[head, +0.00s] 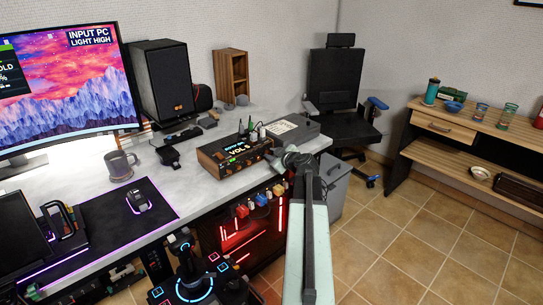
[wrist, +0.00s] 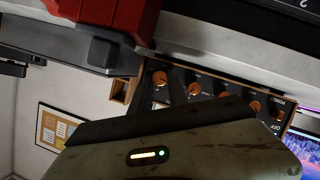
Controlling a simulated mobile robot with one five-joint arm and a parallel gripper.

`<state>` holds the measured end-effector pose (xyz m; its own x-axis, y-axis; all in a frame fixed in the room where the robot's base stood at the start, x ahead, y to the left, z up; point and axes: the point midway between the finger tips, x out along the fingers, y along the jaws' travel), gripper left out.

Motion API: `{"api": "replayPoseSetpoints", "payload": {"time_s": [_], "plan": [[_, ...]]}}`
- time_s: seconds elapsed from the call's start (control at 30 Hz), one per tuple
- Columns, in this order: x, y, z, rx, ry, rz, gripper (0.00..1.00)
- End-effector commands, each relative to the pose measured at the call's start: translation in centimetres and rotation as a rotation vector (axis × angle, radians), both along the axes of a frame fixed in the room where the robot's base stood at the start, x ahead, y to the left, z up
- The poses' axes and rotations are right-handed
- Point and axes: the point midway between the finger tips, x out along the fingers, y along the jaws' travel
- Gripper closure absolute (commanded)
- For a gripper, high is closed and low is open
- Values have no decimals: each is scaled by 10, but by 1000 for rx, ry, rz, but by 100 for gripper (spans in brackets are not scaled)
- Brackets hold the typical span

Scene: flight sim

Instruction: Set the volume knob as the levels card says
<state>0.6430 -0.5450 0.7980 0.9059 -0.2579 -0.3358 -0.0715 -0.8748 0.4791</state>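The amplifier (head: 232,160), a dark box with wooden ends, stands near the desk's front right edge; its display reads "VOL 5". In the wrist view its panel shows at an angle with several orange-tipped knobs, one at the panel's left end (wrist: 160,78) and one further right (wrist: 255,106). I cannot tell which is the volume knob. My gripper (head: 290,160) is in front of the amplifier's right end; the pale green body of my gripper covers part of the panel in the wrist view. Whether its fingers are open, or touch a knob, is unclear. I cannot make out a levels card.
The monitor (head: 70,85) shows "INPUT PC LIGHT HIGH". A grey box (head: 292,130) lies behind my gripper, and a black speaker (head: 163,80) stands further left. Red, blue and yellow items (head: 262,199) hang below the desk edge. A noticeboard (wrist: 58,135) hangs on the wall.

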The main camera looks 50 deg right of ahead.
Motion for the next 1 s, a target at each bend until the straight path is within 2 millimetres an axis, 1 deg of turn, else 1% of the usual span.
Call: {"api": "replayPoseSetpoints", "payload": {"time_s": [0.1, 0.13, 0.27, 0.47, 0.67, 1.0], "plan": [[0, 0, 0, 0, 0, 0, 100], [3, -1, 0, 0, 0, 5, 100], [2, 1, 0, 7, 0, 3, 100], [1, 1, 1, 68, -5, 3, 100], [2, -1, 1, 204, -15, 5, 100], [2, -4, 0, 500, -38, 6, 100]]}}
